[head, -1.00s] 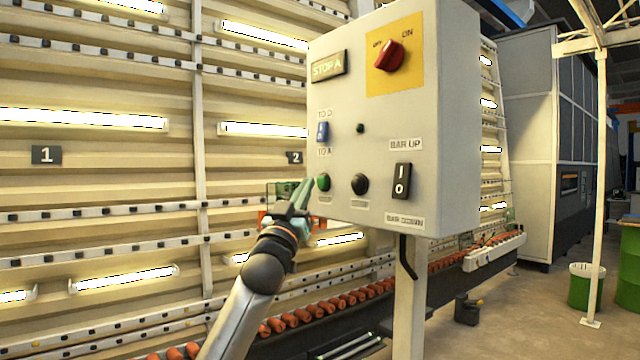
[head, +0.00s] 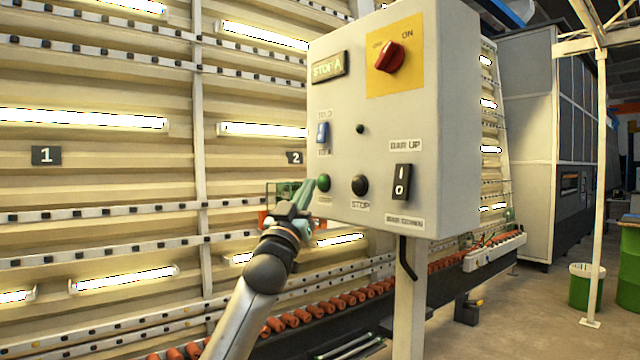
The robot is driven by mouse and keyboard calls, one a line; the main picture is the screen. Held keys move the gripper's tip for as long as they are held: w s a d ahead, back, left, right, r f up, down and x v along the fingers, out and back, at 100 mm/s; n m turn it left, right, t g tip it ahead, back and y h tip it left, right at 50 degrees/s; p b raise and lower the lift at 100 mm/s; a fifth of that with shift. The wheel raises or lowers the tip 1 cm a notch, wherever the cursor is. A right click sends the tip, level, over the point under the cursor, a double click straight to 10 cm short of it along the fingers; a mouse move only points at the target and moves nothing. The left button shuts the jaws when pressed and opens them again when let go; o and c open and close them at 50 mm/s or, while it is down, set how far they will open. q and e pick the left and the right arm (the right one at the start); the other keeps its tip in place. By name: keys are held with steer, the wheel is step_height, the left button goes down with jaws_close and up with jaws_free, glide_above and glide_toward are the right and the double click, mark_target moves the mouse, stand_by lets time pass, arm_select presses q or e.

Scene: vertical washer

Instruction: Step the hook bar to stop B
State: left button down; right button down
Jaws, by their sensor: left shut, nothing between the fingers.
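The control box (head: 340,120) stands on a post in front of the washer. Its display (head: 328,67) reads STOP A. A red rotary switch (head: 390,57) sits on a yellow plate marked ON. Below the display is a blue selector (head: 323,132); its small labels are blurred. A green button (head: 323,182) and a black STOP button (head: 360,185) are low on the face. A black rocker (head: 402,182) sits between BAR UP and BAR DOWN labels. My left gripper (head: 308,190) is shut and empty, its tips at or very near the green button; contact is unclear. My right gripper is out of view.
The washer's ribbed wall (head: 100,190) with lit tubes fills the left. A row of orange rollers (head: 345,300) runs below. A black hook-shaped handle (head: 407,262) hangs under the box. Green bins (head: 586,287) and a white post stand on the right; floor between is fairly clear.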

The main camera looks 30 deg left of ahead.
arm_select(q)
steer(key=shift+w+d, duration=0.15)
steer(key=shift+w, duration=0.05)
steer(key=shift+w+d, duration=0.15)
steer(key=shift+w, duration=0.3)
stand_by(0.8)
steer(key=shift+s, duration=0.15)
steer(key=shift+s+a, duration=0.35)
steer(key=shift+s, duration=0.35)
